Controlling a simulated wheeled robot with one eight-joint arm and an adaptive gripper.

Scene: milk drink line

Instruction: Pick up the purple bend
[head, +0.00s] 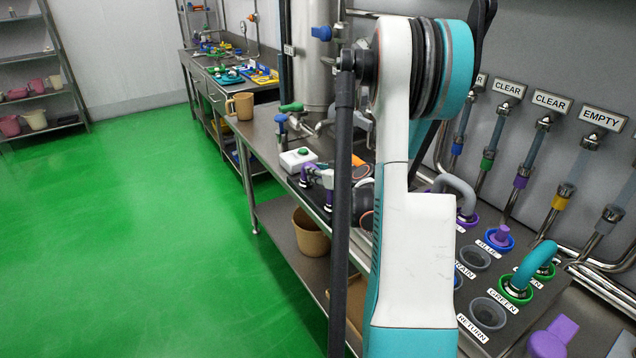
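A grey curved bend (459,188) with a purple collar at its right end stands on the panel at the right, partly behind my arm. Its left end is hidden. A small grey and purple fitting (318,177) lies at the edge of the steel table, left of my arm. I cannot tell which of these the purple bend is. A purple piece (552,338) shows at the bottom right, cut off by the frame. My white and teal arm fills the middle of the view. My gripper cannot be made out.
A teal bend (535,266) with green collars sits on the port panel beside open grey ports (489,313). A purple plug (501,234) stands in a blue ring. The steel table (268,150) holds a white box with a green button (298,159) and a tan jug (241,105). Green floor at left is clear.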

